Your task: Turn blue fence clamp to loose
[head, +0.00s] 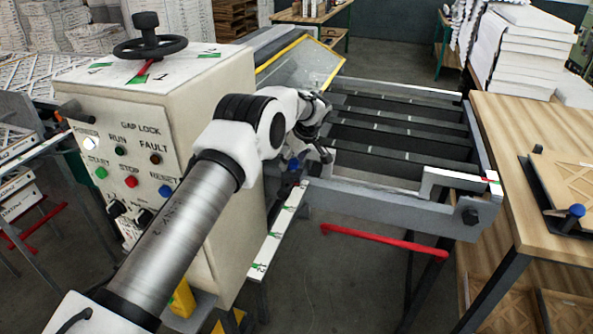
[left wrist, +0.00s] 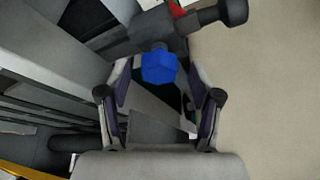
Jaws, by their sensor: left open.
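The blue fence clamp knob (head: 293,164) sits beside the machine's side, at the near left end of the roller bed, partly hidden behind my left gripper (head: 314,148). In the left wrist view the blue knob (left wrist: 159,66) is faceted and sits at a dark bar with a black round end (left wrist: 233,12). My left gripper (left wrist: 160,82) is open, with its two fingers on either side below the knob. I cannot tell whether a finger touches it. My right gripper is not in view.
The beige control cabinet (head: 225,100) with handwheel (head: 148,40) stands close left of my gripper. A steel frame (head: 400,210) runs right. A ruler strip (head: 277,235) and red bar (head: 380,242) lie below. Another blue knob (head: 573,213) is at the wooden table (head: 520,130).

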